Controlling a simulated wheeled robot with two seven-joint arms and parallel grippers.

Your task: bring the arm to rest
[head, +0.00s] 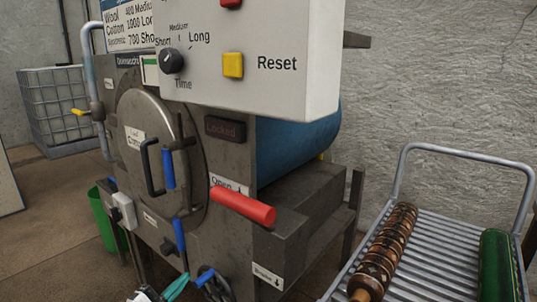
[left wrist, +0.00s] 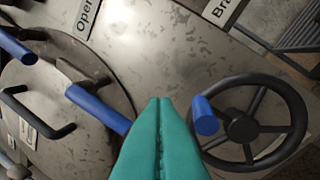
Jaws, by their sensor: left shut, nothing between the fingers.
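My left gripper (head: 176,287) shows at the bottom of the head view, in front of the machine's lower front. Its teal fingers are shut and empty. In the left wrist view the closed fingers (left wrist: 160,135) point at the machine front, beside the black handwheel (left wrist: 245,124) with its blue knob (left wrist: 205,115). The picture does not clearly show whether they touch the wheel. In the head view the wheel (head: 215,286) is just right of the gripper. My right gripper is not in view.
The machine has a round door (head: 150,150) with a black handle, blue levers and a red handle (head: 243,205). A control box (head: 250,60) overhangs it. A green bin (head: 106,215) stands left.

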